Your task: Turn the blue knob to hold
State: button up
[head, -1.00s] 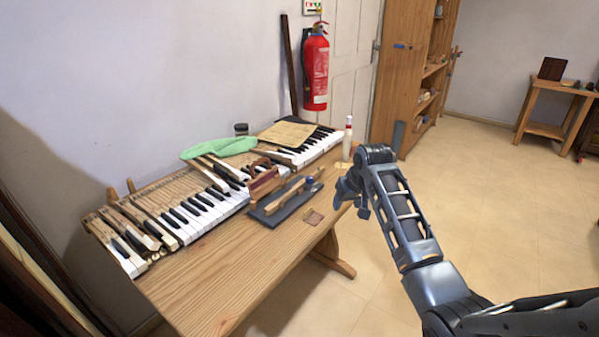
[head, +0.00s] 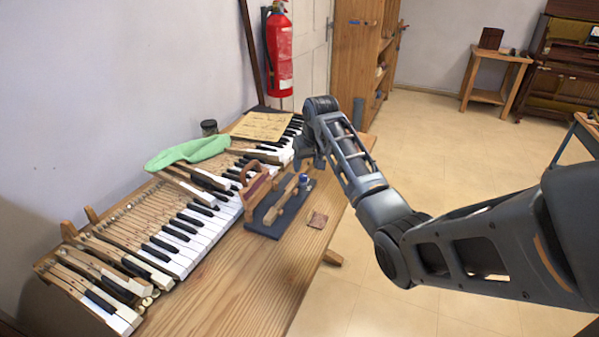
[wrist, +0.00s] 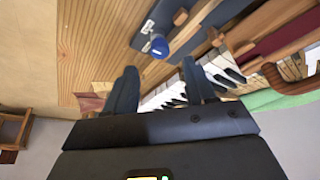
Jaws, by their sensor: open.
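The blue knob (head: 304,180) sits at the far right end of a dark base plate (head: 262,229) near the table's right edge. In the wrist view the knob (wrist: 156,46) shows as a blue cap beside a small white label. My gripper (head: 308,160) hangs just above and behind the knob in the head view. In the wrist view my gripper (wrist: 158,72) has its two dark fingers apart, with nothing between them. The knob lies beyond the fingertips and no contact shows. The label's writing and the knob's setting are too small to read.
A wooden bar (head: 281,201) lies along the plate, and a brown handled tool (head: 255,187) stands beside it. The piano keys (head: 193,237) run along the wooden table (head: 240,285). The near tabletop is clear.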

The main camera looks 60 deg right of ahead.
aim_at(304, 176)
jog(key=shift+x, duration=3)
grip_shut()
